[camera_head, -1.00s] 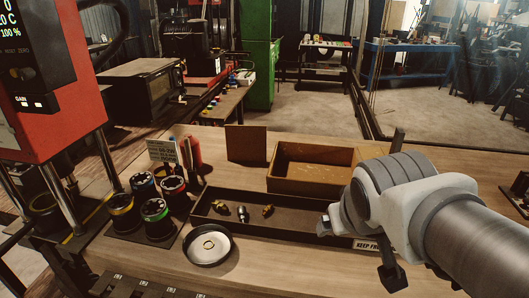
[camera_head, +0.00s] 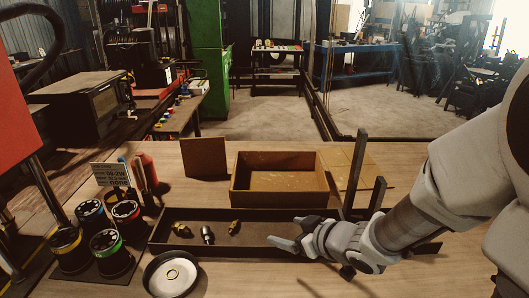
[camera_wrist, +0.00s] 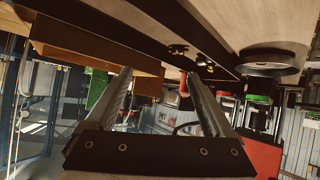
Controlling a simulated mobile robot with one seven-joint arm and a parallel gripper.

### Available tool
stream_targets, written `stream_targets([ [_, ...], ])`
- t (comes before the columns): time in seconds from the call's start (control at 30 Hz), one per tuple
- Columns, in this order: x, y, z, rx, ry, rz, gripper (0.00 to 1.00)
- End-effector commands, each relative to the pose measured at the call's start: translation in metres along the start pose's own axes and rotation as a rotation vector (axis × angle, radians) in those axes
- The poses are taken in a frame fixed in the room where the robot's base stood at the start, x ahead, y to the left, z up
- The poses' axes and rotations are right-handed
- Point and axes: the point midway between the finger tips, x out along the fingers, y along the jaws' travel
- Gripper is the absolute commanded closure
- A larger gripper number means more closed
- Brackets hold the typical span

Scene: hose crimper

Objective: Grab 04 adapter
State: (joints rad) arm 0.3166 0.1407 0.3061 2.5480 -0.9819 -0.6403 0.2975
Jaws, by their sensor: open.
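Three small fittings lie in the long dark tray (camera_head: 262,251): a brass one (camera_head: 181,229) at left, a silver one (camera_head: 207,235) in the middle, and a brass one (camera_head: 234,227) at right. I cannot tell which is the 04 adapter; no size marking is readable. My gripper (camera_head: 286,233) is over the right part of the tray, apart from the fittings and to their right. In the wrist view my gripper (camera_wrist: 160,78) is open and empty, with fittings (camera_wrist: 178,50) beyond its fingers.
A wooden box (camera_head: 280,198) stands behind the tray. A round metal dish (camera_head: 171,274) is in front. Several black cylinders with coloured rings (camera_head: 110,250) stand at left, near a sign (camera_head: 110,174) and a red bottle (camera_head: 148,170). Dark uprights (camera_head: 355,175) rise near my arm.

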Motion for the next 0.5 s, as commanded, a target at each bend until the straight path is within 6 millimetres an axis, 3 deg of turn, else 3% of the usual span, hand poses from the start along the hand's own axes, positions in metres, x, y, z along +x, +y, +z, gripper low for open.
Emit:
stream_targets([
  [0.1, 0.009, -0.023, 0.002, 0.024, 0.059, -0.104, 0.13],
  [0.27, 0.016, -0.035, 0.0, 0.034, 0.093, -0.156, 0.13],
  [0.5, 0.062, -0.044, -0.002, 0.034, 0.093, -0.159, 0.13],
])
